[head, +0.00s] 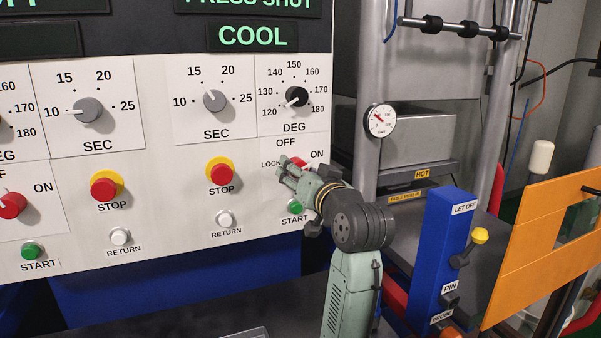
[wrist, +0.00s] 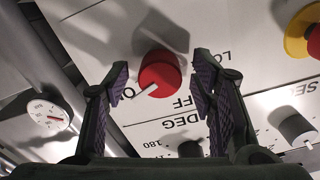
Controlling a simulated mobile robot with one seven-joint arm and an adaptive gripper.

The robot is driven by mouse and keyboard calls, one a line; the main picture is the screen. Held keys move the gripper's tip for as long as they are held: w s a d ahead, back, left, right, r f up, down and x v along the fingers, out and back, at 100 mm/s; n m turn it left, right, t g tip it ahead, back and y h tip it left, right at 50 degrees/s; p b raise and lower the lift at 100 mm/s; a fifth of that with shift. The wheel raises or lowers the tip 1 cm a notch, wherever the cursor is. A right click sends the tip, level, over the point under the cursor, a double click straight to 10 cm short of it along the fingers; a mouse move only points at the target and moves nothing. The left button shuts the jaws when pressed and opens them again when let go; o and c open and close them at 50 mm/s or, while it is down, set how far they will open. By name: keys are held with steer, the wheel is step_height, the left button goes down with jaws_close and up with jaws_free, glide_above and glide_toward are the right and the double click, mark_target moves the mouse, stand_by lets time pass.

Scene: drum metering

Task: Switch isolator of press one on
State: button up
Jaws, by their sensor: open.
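A red isolator knob (head: 299,162) with a white pointer is on the right part of the white panel, near OFF, ON and LOCK lettering. My gripper (head: 287,170) is in front of this panel and partly hides the knob. In the wrist view, upside down, the red knob (wrist: 160,74) shows between and beyond the purple-padded fingers of my open gripper (wrist: 165,88). Its white pointer slants to the lower left, between the ON and OFF lettering. I cannot tell whether the fingers touch it. No press number is readable.
A red-and-yellow STOP button (head: 221,172), a white RETURN button (head: 225,219) and a green START button (head: 296,207) are nearby. The DEG dial (head: 296,97) sits just above. A second red isolator knob (head: 11,205) is far left. A blue post (head: 444,255) stands right of my arm.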

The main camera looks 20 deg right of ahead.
steer(key=shift+s, duration=0.1)
steer(key=s, duration=1.2)
steer(key=shift+d, duration=0.2)
steer(key=shift+w, duration=0.1)
